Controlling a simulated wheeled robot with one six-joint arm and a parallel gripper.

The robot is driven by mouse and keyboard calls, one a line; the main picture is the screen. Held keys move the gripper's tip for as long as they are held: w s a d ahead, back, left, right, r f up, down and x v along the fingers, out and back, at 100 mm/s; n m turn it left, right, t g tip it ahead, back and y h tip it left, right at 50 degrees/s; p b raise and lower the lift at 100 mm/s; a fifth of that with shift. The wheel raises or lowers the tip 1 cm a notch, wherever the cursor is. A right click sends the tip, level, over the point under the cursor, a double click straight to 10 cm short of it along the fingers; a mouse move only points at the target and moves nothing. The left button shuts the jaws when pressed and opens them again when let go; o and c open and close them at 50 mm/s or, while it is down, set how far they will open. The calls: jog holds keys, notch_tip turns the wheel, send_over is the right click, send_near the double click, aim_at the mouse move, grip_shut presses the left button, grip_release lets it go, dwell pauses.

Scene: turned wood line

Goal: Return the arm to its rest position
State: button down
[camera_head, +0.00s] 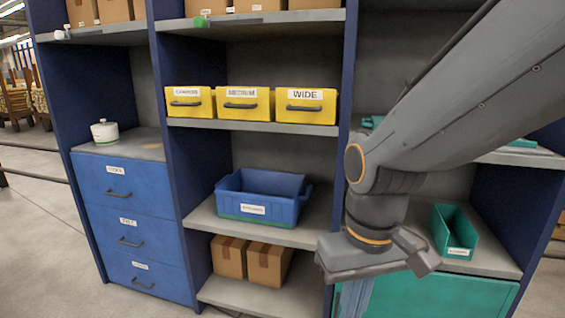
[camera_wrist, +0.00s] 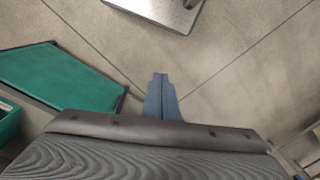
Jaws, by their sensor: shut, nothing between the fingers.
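My arm reaches in from the upper right of the head view, and my gripper (camera_head: 354,305) hangs at its end, pointing down in front of the shelf unit. Its fingertips lie at or beyond the lower edge of that view. In the wrist view my gripper's fingers (camera_wrist: 161,95) are together, with nothing between them, above the bare floor (camera_wrist: 225,75). The arm hides part of the right shelf bay.
A teal bin (camera_head: 455,232) stands on the right shelf above a teal door (camera_head: 470,296), close to my gripper. Blue drawers (camera_head: 128,215) stand left. Open floor (camera_head: 45,240) lies farther left.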

jog(key=d+r+m+p, duration=0.2)
jog(key=d+r+p, duration=0.6)
jog(key=p, duration=0.8)
jog(key=shift+s+d+r+m+h, duration=0.15)
jog(key=shift+d+r+m+h, duration=0.15)
jog(key=shift+r, duration=0.35)
